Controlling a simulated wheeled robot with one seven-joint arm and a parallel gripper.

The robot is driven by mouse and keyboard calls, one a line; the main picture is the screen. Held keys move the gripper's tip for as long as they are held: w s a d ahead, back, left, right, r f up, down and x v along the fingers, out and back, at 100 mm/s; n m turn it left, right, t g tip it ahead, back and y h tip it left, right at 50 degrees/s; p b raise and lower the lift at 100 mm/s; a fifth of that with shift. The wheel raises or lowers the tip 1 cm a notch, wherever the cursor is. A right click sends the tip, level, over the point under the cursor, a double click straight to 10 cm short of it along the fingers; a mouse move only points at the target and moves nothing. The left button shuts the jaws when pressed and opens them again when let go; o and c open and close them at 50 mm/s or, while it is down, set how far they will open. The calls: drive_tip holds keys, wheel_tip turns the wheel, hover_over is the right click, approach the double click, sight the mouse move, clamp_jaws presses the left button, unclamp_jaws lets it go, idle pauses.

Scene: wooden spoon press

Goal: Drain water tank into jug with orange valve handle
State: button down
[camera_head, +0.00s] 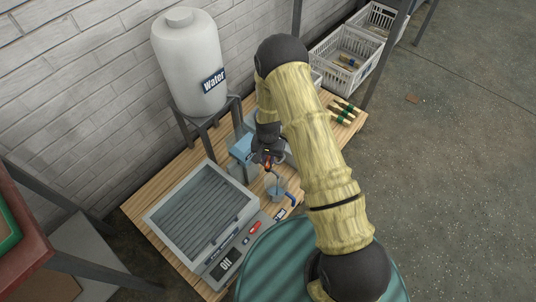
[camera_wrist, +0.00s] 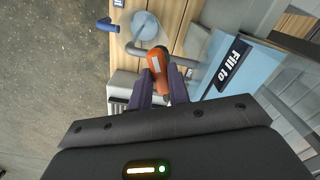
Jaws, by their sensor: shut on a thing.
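The white water tank (camera_head: 187,65), labelled "Water", stands on a dark metal stand at the back of the wooden bench. My gripper (camera_head: 268,158) points down over the bench. In the wrist view my gripper (camera_wrist: 161,90) has its two dark fingers shut on the orange valve handle (camera_wrist: 157,62), whose end shows between and beyond the fingertips. A small orange part of the handle (camera_head: 267,166) shows in the head view.
A grey ribbed tray unit (camera_head: 154,216) with a switch panel fills the front left of the bench. A light blue panel marked "Fill to" (camera_wrist: 238,70) is close beside my gripper. Green-and-wood pieces (camera_head: 345,108) and white crates (camera_head: 341,58) are at the back right.

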sight(268, 159)
drive_tip(key=n+p, duration=0.3)
drive_tip(key=n, duration=0.2)
drive_tip(key=shift+r+n, duration=0.15)
drive_tip(key=shift+n, duration=0.15)
drive_tip(key=n+p, duration=0.2)
drive_tip(key=n, duration=0.4)
drive_tip(key=shift+w, duration=0.1)
drive_tip(key=c, duration=1.3)
unclamp_jaws()
wheel_tip(268, 159, up, 17)
drive_tip(key=p, duration=0.4)
drive_tip(key=shift+r+p, duration=0.1)
drive_tip(key=shift+p, duration=0.2)
